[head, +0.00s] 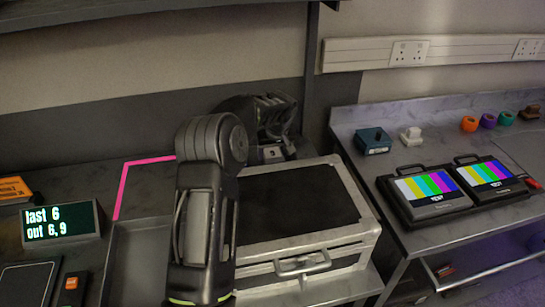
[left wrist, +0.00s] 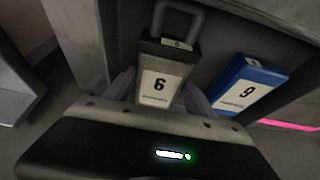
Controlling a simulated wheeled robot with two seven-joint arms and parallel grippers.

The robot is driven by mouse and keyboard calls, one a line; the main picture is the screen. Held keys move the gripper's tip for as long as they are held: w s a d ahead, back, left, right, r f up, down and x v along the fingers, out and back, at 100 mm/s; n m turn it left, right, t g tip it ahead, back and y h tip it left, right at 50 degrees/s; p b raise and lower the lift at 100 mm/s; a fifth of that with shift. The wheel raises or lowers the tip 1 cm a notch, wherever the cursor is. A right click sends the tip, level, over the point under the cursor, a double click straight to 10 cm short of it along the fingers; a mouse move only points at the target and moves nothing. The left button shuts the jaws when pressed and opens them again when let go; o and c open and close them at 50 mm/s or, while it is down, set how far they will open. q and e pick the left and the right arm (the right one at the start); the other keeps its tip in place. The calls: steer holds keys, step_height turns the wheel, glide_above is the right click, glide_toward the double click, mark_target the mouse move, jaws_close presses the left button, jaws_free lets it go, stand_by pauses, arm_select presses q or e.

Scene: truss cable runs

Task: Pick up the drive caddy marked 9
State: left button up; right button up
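My left arm reaches up the middle of the head view, and my left gripper (head: 272,150) is behind the grey case, partly hidden. In the left wrist view a dark caddy (left wrist: 178,52) with a loop handle stands straight ahead; its white label reads 6 as pictured. A blue caddy (left wrist: 262,72) is to its right; its label reads 9 as pictured. The view may be turned, so the digits are uncertain. Pale finger shapes flank the dark caddy; contact is unclear. No caddy shows clearly in the head view. My right gripper is out of view.
The grey case (head: 310,240) with a black top stands right of my arm. A small screen (head: 62,224) reads "last 6, out 6,9". A pink outline (head: 122,190) marks the left bench. Two colour-bar monitors (head: 432,192) occupy the right bench.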

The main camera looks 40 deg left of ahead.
mark_target(273, 154)
arm_select(q)
steer(key=c, duration=1.1)
steer(key=shift+r, duration=0.2)
step_height(273, 154, up, 10)
steer(key=shift+f+b, duration=0.1)
steer(key=shift+b, duration=0.5)
